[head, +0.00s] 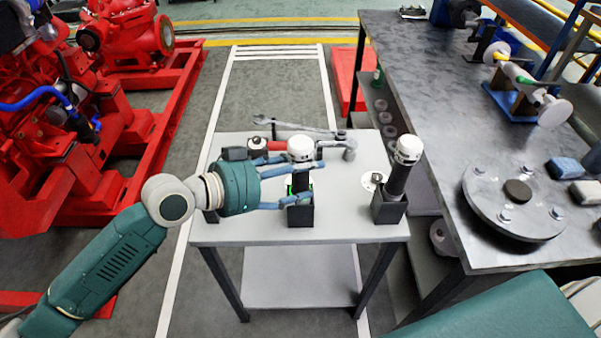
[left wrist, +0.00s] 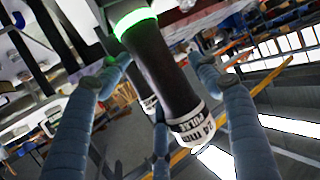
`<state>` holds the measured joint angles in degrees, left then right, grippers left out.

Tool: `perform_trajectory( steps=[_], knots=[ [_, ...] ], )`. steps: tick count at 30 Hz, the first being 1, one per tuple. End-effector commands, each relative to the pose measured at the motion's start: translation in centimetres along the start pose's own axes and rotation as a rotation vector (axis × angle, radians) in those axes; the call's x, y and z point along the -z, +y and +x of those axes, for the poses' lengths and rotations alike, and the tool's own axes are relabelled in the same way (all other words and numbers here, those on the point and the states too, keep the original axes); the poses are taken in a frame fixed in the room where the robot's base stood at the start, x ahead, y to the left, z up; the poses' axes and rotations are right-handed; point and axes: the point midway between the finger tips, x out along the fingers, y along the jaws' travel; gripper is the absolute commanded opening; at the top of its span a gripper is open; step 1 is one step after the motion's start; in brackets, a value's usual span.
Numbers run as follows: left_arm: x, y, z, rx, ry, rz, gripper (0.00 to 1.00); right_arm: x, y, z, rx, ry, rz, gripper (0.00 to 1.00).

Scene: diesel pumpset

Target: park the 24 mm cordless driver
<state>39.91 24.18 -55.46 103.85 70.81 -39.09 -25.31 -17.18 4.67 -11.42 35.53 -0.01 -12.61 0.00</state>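The 24 mm cordless driver (left wrist: 165,70) has a dark round body, a glowing green ring and a white end cap (head: 300,148) lettered "24 mm" in the left wrist view. It stands upright, cap up, at a black holder (head: 300,215) on the small grey table; how deep it sits is hidden. My left gripper (head: 315,180) reaches in from the left, with its blue fingers on both sides of the driver; its fingers (left wrist: 160,62) look spread, with a gap on the right side. My right gripper is not in view.
A second white-capped driver (head: 398,178) stands in another black holder to the right. The workbench (head: 440,110) with a round flange (head: 490,210) is at right, red pump machinery (head: 120,120) at left.

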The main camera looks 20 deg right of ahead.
Motion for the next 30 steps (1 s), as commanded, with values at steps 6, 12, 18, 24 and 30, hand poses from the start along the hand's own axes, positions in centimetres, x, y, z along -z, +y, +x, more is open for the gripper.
perform_trajectory(
  steps=[6, 12, 18, 24, 30],
  knots=[
    [-0.5, 0.1, 0.1, -0.002, -0.01, -0.003, 0.67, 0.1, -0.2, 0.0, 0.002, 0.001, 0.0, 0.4],
    [-0.5, 0.0, -1.0, 0.0, -0.01, -0.003, 0.67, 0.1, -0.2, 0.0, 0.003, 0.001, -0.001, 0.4],
    [-0.4, -0.1, -5.0, 0.002, -0.008, -0.001, 0.67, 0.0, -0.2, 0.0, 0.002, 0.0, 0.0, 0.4],
    [-0.3, 0.0, -9.1, 0.001, -0.007, -0.001, 0.67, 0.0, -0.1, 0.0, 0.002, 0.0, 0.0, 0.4],
    [-0.2, 0.0, -11.5, 0.0, -0.004, -0.001, 0.67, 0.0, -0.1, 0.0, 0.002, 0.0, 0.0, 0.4]
  ],
)
